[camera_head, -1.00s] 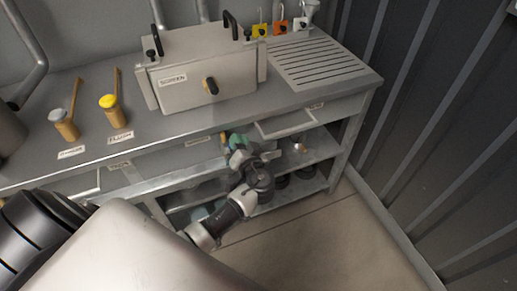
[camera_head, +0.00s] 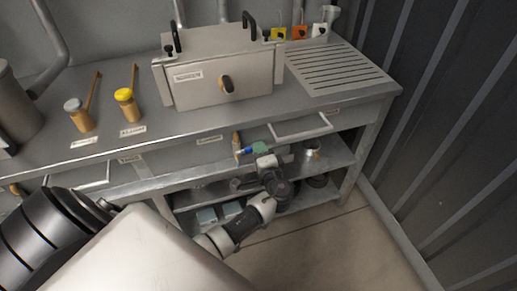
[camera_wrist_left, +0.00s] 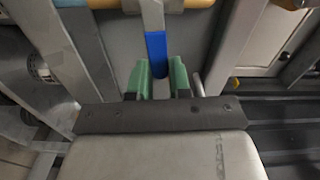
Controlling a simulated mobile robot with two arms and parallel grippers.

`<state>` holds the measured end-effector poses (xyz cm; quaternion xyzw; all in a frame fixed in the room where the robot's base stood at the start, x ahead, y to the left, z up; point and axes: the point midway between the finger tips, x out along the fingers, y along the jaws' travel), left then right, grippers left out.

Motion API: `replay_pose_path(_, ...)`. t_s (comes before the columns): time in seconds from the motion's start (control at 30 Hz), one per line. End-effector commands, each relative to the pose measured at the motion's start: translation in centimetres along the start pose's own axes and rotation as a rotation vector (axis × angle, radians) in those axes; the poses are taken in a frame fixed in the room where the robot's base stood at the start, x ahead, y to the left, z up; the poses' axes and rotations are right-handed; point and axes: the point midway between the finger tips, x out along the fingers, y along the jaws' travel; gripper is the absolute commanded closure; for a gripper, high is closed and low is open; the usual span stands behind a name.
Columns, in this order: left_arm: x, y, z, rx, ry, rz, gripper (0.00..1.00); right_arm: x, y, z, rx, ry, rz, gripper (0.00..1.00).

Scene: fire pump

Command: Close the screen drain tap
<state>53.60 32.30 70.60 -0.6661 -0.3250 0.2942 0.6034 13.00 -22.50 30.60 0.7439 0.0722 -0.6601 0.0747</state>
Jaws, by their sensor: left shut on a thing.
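The screen drain tap is a brass pipe stub (camera_head: 236,138) below the bench's front edge, under the screen box (camera_head: 200,86). Its lever has a blue grip (camera_head: 243,152). My left gripper (camera_head: 257,149), with green fingertips, is beside the tap in the head view. In the left wrist view the blue grip (camera_wrist_left: 156,52) hangs down from the brass pipe (camera_wrist_left: 180,5), and its lower end is between the green fingers of my left gripper (camera_wrist_left: 160,78). The fingers are shut on the grip and partly hide its end. My right gripper is not in view.
A grey-topped valve (camera_head: 79,118) and a yellow-topped valve (camera_head: 126,106) stand on the bench. A slotted drain board (camera_head: 335,70) is at the right. A tray or drawer (camera_head: 300,126) juts out right of my gripper. Shelves lie below; the floor in front is clear.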

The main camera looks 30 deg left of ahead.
Motion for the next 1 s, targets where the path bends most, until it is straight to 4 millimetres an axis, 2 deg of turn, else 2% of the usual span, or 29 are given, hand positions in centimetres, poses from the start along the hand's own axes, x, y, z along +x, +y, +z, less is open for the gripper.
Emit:
replay_pose_path(0.3, 0.06, 0.50, -0.03, 0.100, 0.001, -0.002, 1.00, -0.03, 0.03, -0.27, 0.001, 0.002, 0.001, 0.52)
replay_pose_path(0.8, 0.06, 0.60, 0.02, 0.117, 0.000, -0.002, 1.00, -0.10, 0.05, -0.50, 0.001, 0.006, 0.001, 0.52)
replay_pose_path(0.83, 0.06, 0.61, 0.02, 0.117, 0.000, -0.002, 0.77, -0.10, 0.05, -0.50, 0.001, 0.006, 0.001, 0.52)
replay_pose_path(0.97, 0.04, 0.63, 0.03, 0.116, -0.001, -0.002, 0.57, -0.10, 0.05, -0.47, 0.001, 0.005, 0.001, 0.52)
replay_pose_path(1.0, 0.04, 0.63, 0.04, 0.115, -0.001, -0.001, 0.55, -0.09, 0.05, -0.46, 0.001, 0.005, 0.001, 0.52)
